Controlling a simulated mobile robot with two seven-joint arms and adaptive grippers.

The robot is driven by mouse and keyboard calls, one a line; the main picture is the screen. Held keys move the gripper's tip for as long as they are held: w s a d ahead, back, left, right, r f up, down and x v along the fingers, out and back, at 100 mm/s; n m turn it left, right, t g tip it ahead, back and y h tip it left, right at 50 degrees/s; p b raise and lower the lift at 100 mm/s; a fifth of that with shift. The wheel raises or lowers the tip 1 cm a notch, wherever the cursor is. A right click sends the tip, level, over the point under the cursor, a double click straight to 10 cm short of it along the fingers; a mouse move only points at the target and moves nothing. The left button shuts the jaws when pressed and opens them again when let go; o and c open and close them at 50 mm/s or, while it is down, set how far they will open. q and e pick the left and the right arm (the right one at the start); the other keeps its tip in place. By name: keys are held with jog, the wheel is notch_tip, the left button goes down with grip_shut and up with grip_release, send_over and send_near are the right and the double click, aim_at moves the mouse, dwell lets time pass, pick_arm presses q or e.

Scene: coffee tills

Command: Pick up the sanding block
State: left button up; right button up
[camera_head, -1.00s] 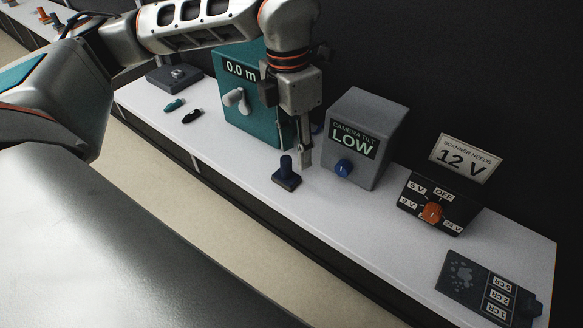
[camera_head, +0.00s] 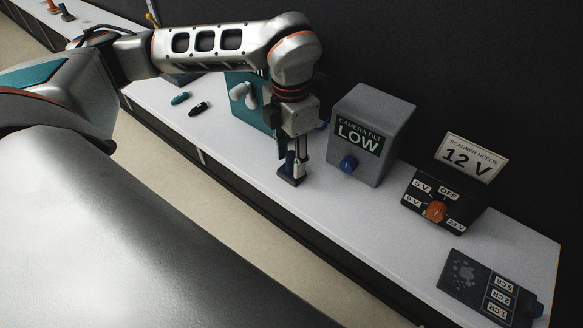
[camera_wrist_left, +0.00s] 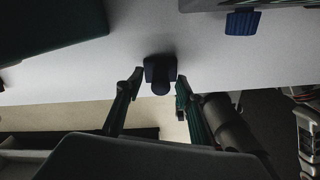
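The sanding block, a small dark block with an upright round handle (camera_head: 290,181), sits on the white counter (camera_head: 345,215), near its front edge. It also shows in the left wrist view (camera_wrist_left: 160,72). My left gripper (camera_head: 298,165) points down at the block and partly hides its handle in the head view. In the left wrist view its two fingers are apart, one on each side of the handle. I cannot tell whether either finger touches it. My right gripper is not in view.
Two small pieces lie further left, one teal (camera_head: 180,98), one black (camera_head: 199,108). A dial box (camera_head: 436,211) stands right.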

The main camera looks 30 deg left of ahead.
aim_at(291, 154)
pick_arm(q)
jog(key=shift+c, duration=0.3)
grip_shut()
jog(key=shift+r, duration=0.1)
notch_tip(291, 154, up, 20)
dwell(0.4)
jog(key=c, duration=0.7)
grip_release()
grip_shut()
